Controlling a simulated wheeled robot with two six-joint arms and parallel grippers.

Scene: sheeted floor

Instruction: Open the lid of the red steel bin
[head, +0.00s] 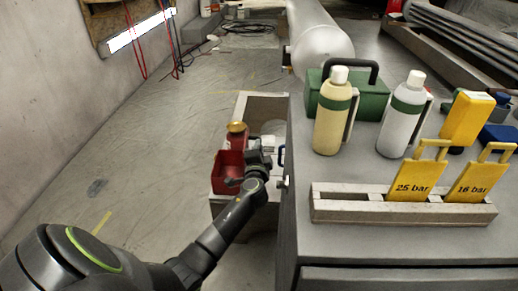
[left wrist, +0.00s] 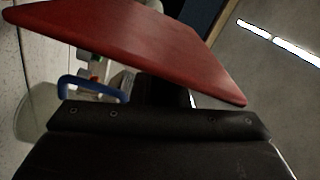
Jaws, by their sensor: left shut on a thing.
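The red steel bin (head: 226,185) stands in the head view left of the grey bench, low on a grey ledge. Its red lid (left wrist: 140,40) shows in the left wrist view as a flat, tilted panel across the top. My left gripper (head: 240,181) is at the bin's right side and covers part of it. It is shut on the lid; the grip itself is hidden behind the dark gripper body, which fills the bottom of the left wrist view. How far the lid stands open is hard to tell. My right gripper is not in view.
The grey bench (head: 400,225) at right holds a cream bottle (head: 332,130), a white bottle (head: 396,130), a green case (head: 372,105) and a rack (head: 340,210) with yellow tags. A blue handle (left wrist: 88,88) shows beyond the lid. The sheeted floor (head: 130,180) at left is mostly clear.

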